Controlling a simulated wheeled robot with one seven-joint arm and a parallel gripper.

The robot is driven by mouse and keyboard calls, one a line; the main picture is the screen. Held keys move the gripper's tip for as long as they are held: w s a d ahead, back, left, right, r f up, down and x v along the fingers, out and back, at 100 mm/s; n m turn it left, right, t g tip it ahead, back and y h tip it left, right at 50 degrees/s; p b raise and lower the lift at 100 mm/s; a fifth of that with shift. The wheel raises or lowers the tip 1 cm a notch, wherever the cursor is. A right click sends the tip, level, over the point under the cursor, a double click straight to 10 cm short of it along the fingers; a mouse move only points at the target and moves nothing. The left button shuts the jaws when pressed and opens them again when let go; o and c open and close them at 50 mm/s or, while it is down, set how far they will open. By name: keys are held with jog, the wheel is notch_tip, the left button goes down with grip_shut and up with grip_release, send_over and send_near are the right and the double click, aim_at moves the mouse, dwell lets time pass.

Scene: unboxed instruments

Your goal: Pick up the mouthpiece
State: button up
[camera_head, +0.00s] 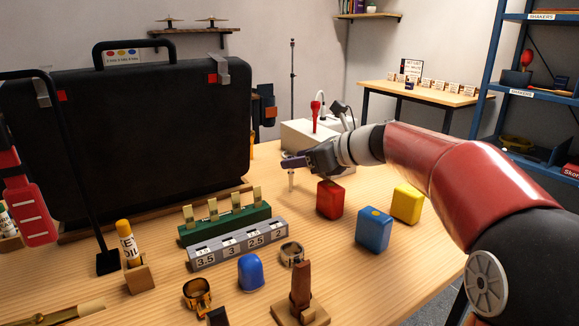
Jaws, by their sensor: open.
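A dark reddish-brown upright piece (301,284), which looks like the mouthpiece, stands on a small wooden base (312,314) near the front edge of the table. My gripper (291,170) is open, farther back over the table and well apart from this piece. The gripper is seen from the side, so the gap between its fingers is hard to make out. A short pale upright shape shows just below it; I cannot tell whether it is a finger or a separate thing.
Red (330,200), blue (373,230) and yellow (407,204) blocks stand right of centre. A large black case (150,140) blocks the back left.

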jog(key=shift+x, duration=1.45)
jog(key=shift+r, duration=0.1)
grip_shut()
jog(key=shift+r, duration=0.1)
